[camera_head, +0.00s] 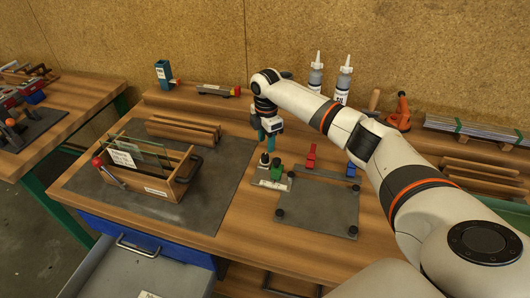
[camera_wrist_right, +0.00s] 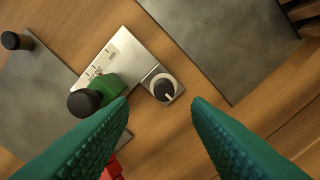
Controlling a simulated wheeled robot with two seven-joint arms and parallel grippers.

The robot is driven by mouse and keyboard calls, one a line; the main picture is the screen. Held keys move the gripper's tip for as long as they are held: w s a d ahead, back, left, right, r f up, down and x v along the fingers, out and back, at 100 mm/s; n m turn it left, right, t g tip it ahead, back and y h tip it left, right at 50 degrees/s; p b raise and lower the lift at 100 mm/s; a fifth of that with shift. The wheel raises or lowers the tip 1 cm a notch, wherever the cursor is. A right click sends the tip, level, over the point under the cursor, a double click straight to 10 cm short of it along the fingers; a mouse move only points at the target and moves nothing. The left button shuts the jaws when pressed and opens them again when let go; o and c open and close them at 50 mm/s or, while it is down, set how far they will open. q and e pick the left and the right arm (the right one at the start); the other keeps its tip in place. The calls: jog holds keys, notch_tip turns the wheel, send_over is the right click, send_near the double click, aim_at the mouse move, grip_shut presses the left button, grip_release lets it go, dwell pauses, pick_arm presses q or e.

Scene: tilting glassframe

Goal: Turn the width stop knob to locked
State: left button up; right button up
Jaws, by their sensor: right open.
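The width stop knob (camera_wrist_right: 164,89) is a round black knob with a white pointer mark, on a small square metal plate. In the right wrist view the mark points down and slightly right; I cannot read any locked label. The knob also shows in the head view (camera_head: 265,158), below my right gripper (camera_head: 267,137). My right gripper is open, its teal fingers (camera_wrist_right: 160,107) on either side of the knob in the picture, apparently above it and not touching. A metal scale strip (camera_wrist_right: 122,57) with a green block (camera_wrist_right: 103,91) lies beside the knob. My left gripper is out of view.
A wooden frame holding glass (camera_head: 150,170) stands on a grey mat (camera_head: 205,202) to the left. Bottles (camera_head: 343,84) stand behind.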

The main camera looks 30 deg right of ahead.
aim_at(265, 155)
jog(key=f, duration=0.3)
jog(key=shift+w+f, duration=0.3)
jog(key=shift+f, duration=0.1)
notch_tip(265, 155, down, 2)
jog(key=shift+a+p, duration=0.1)
jog(key=shift+p, duration=0.25)
jog(key=shift+s+f, duration=0.1)
jog(key=shift+f, duration=0.4)
grip_shut()
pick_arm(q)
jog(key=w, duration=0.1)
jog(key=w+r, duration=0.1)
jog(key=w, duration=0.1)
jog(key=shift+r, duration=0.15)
